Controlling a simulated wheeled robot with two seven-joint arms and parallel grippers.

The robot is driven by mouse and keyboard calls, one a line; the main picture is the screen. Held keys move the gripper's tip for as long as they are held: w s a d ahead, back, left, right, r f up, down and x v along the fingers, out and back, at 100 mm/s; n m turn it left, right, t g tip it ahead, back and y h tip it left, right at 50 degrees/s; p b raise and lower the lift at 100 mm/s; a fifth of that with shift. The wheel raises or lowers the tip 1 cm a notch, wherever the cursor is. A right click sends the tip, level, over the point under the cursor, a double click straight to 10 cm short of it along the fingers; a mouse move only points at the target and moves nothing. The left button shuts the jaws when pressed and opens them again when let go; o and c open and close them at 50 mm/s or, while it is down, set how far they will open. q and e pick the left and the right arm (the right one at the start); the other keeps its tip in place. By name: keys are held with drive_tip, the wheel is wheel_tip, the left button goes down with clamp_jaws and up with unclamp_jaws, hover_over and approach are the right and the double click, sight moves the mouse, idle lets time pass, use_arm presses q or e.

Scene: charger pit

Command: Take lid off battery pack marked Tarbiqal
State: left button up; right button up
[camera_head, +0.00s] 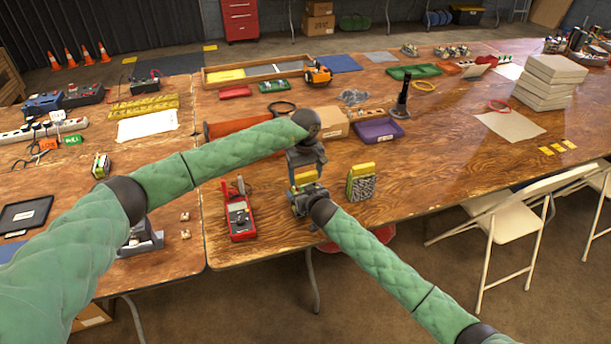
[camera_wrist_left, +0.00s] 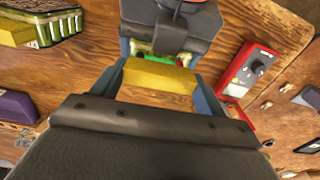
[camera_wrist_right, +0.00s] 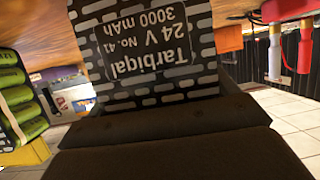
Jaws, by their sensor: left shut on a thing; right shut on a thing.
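The battery pack marked Tarbiqal (camera_wrist_right: 150,45) fills the top of the right wrist view, its dark label reading 24 V, 3000 mAh. My right gripper (camera_head: 304,204) is shut on this pack at the table's front edge. My left gripper (camera_head: 304,172) comes from above and is shut on the yellow lid (camera_head: 305,180). In the left wrist view the lid (camera_wrist_left: 158,76) sits between the two fingers, with green parts of the pack beside it. I cannot tell whether the lid still touches the pack, since the grippers cover much of it.
A second yellow-topped pack (camera_head: 361,187) stands close to the right; green cells show in its side. A red multimeter (camera_head: 239,217) lies close to the left. A purple tray (camera_head: 378,131) and a cardboard box (camera_head: 333,122) lie behind.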

sight(306, 174)
use_arm(q)
drive_tip(key=shift+r, duration=0.1)
drive_tip(key=shift+r, duration=1.9)
use_arm(e)
drive_tip(key=o, duration=1.2)
use_arm(q)
drive_tip(key=shift+f, duration=0.1)
use_arm(e)
drive_tip(key=shift+s, duration=0.1)
